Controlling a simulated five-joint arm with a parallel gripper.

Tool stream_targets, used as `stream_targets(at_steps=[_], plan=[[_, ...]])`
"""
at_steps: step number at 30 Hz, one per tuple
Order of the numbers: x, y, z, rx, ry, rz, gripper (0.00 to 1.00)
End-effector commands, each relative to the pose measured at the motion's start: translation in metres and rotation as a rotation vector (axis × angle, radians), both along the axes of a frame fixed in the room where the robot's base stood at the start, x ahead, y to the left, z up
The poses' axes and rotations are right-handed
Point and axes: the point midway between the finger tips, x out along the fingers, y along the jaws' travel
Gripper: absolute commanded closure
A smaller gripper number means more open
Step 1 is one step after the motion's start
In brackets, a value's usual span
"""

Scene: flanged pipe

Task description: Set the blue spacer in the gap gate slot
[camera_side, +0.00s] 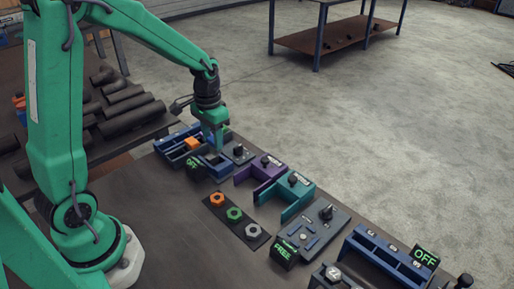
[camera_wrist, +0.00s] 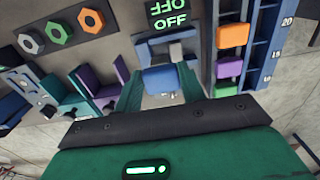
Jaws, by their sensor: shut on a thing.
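In the wrist view, the blue spacer (camera_wrist: 160,80) sits between the two green fingers of my gripper (camera_wrist: 160,90), which is shut on it. In the side view, my gripper (camera_side: 214,143) points down over the blue slotted fixture (camera_side: 216,167), near the OFF display (camera_side: 195,166). The fingers largely hide the spacer there. I cannot tell whether the spacer touches the fixture or hangs above it. A grey part shows just beyond the spacer in the wrist view. Labels on the slotted fixtures are too small to read, so I cannot confirm which is the gap gate.
A purple fixture (camera_side: 262,168) and a teal fixture (camera_side: 294,193) stand to the right. A dark strip holds orange, green and grey nuts (camera_side: 234,214).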

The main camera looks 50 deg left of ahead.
Motion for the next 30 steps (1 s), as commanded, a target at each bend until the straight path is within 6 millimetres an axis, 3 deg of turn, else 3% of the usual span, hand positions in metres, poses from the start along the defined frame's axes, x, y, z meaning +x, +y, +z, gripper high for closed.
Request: stream_targets(at_steps=[30], plan=[[0.000, 0.000, -0.023, 0.000, 0.000, 0.000, 0.89]])
